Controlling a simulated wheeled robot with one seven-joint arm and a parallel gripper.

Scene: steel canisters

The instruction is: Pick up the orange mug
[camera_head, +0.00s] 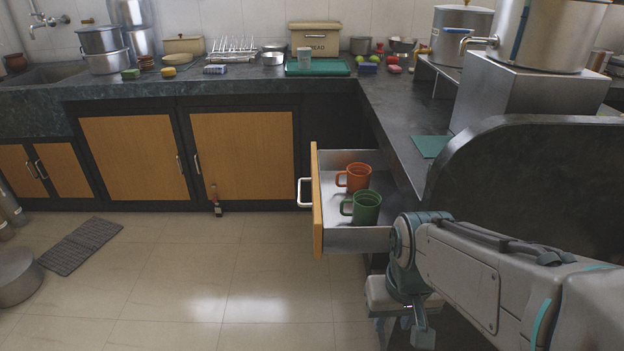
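The orange mug (355,177) stands upright in an open drawer (347,239), toward the back, with its handle to the left. A green mug (364,208) stands just in front of it in the same drawer, its handle also to the left. The green mug is close to the orange one; I cannot tell if they touch. My gripper (404,328) hangs below and to the right of the drawer, apart from both mugs. It is small and partly hidden by my arm, so its finger opening is unclear. I see nothing held in it.
The drawer front (317,203) sticks out to the left below the dark counter (395,120). The counter's curved end panel (530,175) stands behind my arm. A bottle (216,201) stands by the cabinets. A grey mat (81,245) lies at left. The middle floor is clear.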

